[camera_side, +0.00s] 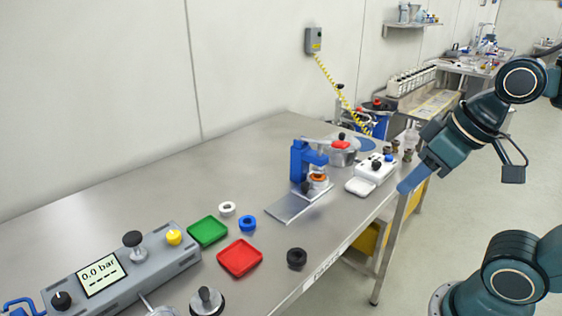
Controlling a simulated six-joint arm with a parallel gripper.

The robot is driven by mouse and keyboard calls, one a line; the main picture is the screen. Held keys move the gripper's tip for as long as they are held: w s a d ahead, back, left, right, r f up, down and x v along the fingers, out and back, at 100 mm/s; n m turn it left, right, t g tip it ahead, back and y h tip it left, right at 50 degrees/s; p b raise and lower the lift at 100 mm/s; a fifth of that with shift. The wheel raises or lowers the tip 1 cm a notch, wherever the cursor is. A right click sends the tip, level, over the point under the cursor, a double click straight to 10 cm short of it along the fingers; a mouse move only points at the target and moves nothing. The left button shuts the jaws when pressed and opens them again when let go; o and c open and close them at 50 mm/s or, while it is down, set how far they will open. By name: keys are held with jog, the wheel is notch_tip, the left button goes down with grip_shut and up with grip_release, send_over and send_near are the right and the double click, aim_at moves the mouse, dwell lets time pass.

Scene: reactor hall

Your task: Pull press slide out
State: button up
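The blue press (300,163) stands on the steel table, right of the middle. Its grey slide (287,208) is a flat metal plate at the press's base that reaches toward the lower left. A small black knob (305,187) and an orange ring-like part (319,180) sit at the press's base. My gripper (408,183) is at the right, by the table's front edge, well apart from the press and slide. It points down and left, with its blue tip seen edge-on. I cannot tell whether its fingers are open or shut, and nothing held shows.
Green (208,230) and red (240,257) trays, several rings and a grey gauge panel (120,275) lie left. The table behind the press is clear.

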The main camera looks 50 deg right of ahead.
jog(key=shift+o, duration=0.5)
jog(key=w+d+r+m+h, duration=0.1)
jog(key=w+r+m, duration=0.1)
jog(key=w, duration=0.2)
jog(key=w+d+r+m+g, duration=0.1)
jog(key=w+d+r+m, duration=0.1)
jog(key=w+m, duration=0.1)
jog(key=shift+w+d+g+h, duration=0.3)
jog(key=shift+w+h, duration=0.1)
jog(key=shift+w, duration=0.5)
jog(key=m+g+h, duration=0.2)
jog(key=m+g, duration=0.3)
jog(key=m, duration=1.1)
send_over(303, 184)
jog(key=w+a, duration=0.1)
jog(key=a, duration=0.5)
notch_tip(303, 184, down, 10)
jog(key=shift+w+d+r, duration=0.1)
jog(key=shift+w+d, duration=0.05)
jog(key=shift+d, duration=0.1)
jog(key=shift+d+h, duration=0.1)
jog(key=shift+h, duration=0.2)
jog(key=shift+x, duration=6.85)
jog(key=shift+a, duration=0.2)
grip_shut()
